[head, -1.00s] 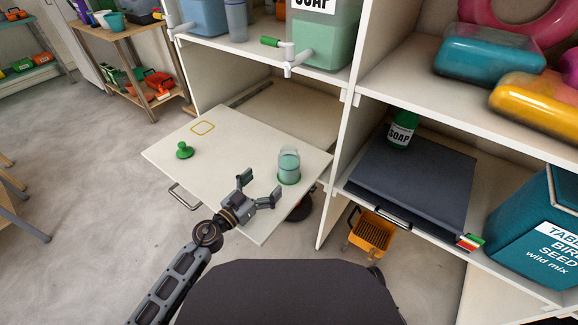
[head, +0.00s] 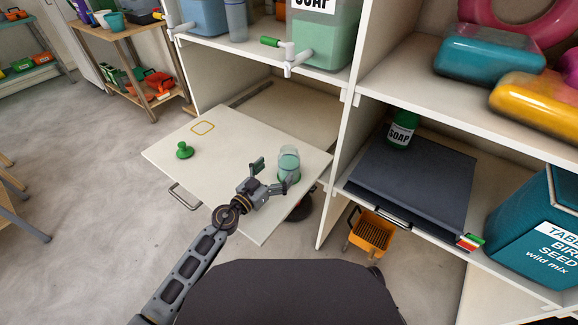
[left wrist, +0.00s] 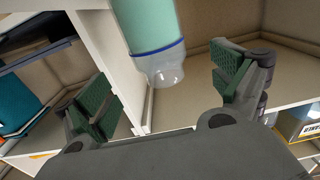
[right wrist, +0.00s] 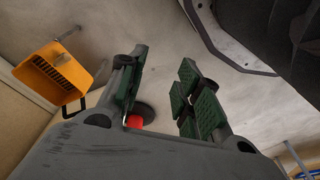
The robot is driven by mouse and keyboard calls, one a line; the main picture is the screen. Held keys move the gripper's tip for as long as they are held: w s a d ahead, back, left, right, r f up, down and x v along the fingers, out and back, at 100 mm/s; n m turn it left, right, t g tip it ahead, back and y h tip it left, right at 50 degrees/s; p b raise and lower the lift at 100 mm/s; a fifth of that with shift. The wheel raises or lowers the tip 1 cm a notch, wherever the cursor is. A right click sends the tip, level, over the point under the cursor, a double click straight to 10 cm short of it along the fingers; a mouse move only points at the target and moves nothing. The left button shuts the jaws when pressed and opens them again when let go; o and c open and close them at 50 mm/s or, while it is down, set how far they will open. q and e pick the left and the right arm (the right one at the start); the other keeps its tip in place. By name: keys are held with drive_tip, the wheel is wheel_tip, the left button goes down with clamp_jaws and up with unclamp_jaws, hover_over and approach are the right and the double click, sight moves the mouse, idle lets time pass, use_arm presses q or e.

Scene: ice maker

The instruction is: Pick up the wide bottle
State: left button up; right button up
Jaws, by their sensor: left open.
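The wide bottle (head: 288,161) is translucent green with a clear top and stands upright on the pulled-out white board, near its right edge. My left gripper (head: 274,172) is open just in front of it, with one finger overlapping the bottle's lower part in the head view. In the left wrist view the bottle (left wrist: 145,28) appears inverted, between the directions of the two spread fingers and beyond their tips. Nothing is held. My right gripper (right wrist: 160,85) shows only in its wrist view, its fingers apart and empty.
The white board (head: 225,175) also carries a green knob-like piece (head: 184,150) at its left. A shelf divider (head: 338,140) stands close to the bottle's right. A dark folder-like slab (head: 410,185) and a green soap bottle (head: 402,130) are beyond it. An orange basket (head: 372,233) is below.

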sight(282, 165)
use_arm(q)
drive_tip(key=shift+x, duration=0.8)
drive_tip(key=shift+w+d, duration=0.25)
drive_tip(key=shift+w, duration=0.1)
use_arm(e)
drive_tip(key=shift+w+a+r, duration=0.1)
drive_tip(key=shift+r, duration=0.45)
use_arm(q)
drive_tip(key=shift+d, duration=0.1)
use_arm(e)
drive_tip(key=shift+s+f, duration=0.15)
drive_tip(key=shift+s, duration=0.05)
use_arm(q)
drive_tip(key=shift+w, duration=0.15)
drive_tip(key=shift+w+d, duration=0.3)
drive_tip(key=shift+w, duration=0.05)
drive_tip(key=shift+w+d+b, duration=0.35)
drive_tip(key=shift+w+b, duration=0.1)
drive_tip(key=shift+w, duration=0.05)
drive_tip(key=shift+b+x, duration=0.3)
drive_tip(key=shift+x, duration=0.7)
drive_tip(key=shift+w+d+r, duration=0.1)
drive_tip(key=shift+w+d, duration=0.15)
drive_tip(key=shift+w, duration=0.1)
use_arm(e)
drive_tip(key=shift+w+a+r, duration=0.15)
drive_tip(key=shift+w+r, duration=0.05)
drive_tip(key=shift+r, duration=0.45)
drive_tip(key=shift+w+a+r, duration=0.15)
drive_tip(key=shift+r, duration=0.5)
